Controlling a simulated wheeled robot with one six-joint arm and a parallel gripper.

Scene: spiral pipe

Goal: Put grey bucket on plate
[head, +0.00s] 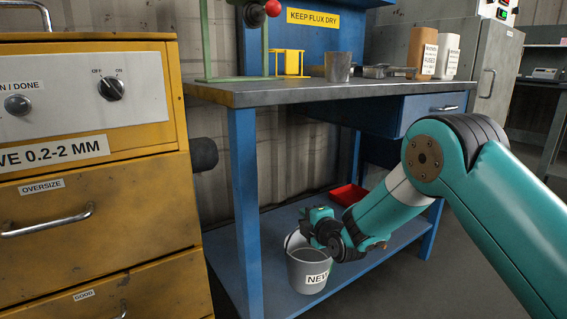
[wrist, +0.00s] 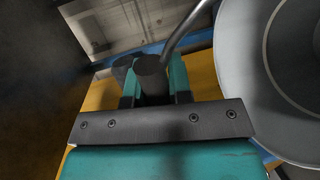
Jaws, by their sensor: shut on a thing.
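In the wrist view, my gripper (wrist: 152,75) is shut on the bucket's thin metal handle (wrist: 186,32). The round bucket (wrist: 238,75) fills the right side there. I cannot tell whether its base touches the shelf. I cannot make out a plate for certain in either view.
The blue lower shelf (head: 350,262) holds a red tray (head: 348,195) behind my arm. A bench leg (head: 243,190) stands left of the bucket. A yellow drawer cabinet (head: 100,210) is at the left. The grey bench top (head: 290,92) carries a metal cup (head: 338,67) and containers.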

